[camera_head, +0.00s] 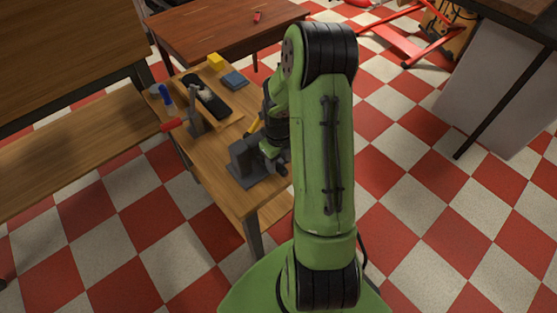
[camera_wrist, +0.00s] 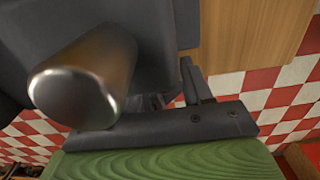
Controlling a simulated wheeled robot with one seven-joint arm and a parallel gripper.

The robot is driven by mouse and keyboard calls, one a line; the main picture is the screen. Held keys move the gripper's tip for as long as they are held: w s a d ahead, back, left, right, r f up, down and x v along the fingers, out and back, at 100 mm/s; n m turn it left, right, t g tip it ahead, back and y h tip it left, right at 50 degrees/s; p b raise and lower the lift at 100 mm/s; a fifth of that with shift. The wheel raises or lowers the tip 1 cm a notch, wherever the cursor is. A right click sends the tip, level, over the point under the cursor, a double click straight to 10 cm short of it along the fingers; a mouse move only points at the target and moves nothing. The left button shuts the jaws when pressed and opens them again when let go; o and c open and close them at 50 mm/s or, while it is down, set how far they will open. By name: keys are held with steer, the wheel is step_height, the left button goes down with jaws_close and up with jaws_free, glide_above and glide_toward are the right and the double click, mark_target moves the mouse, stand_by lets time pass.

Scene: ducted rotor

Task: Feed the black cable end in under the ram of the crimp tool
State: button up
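A dark grey block-like device (camera_head: 244,162) on a flat base stands near the front of the small wooden table. It looks like the crimp tool, though I cannot be sure. In the wrist view a dark grey body (camera_wrist: 155,30) with a thick, shiny metal cylinder (camera_wrist: 85,85) fills the upper left, very close to the camera. My gripper (camera_wrist: 175,90) is right beside this body. One dark finger shows; the other side is hidden behind the cylinder, so its opening is unclear. I cannot make out the black cable end in either view.
The small wooden table (camera_head: 222,190) also holds a tray with a black item (camera_head: 213,103), a grey stand (camera_head: 195,122), a yellow block (camera_head: 215,62), a blue-grey box (camera_head: 235,80) and a blue object (camera_head: 167,96). A bench (camera_head: 80,150) stands left.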

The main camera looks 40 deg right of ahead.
steer(key=shift+o, duration=0.3)
step_height(320, 180, up, 16)
steer(key=p, duration=0.5)
steer(key=shift+f, duration=0.1)
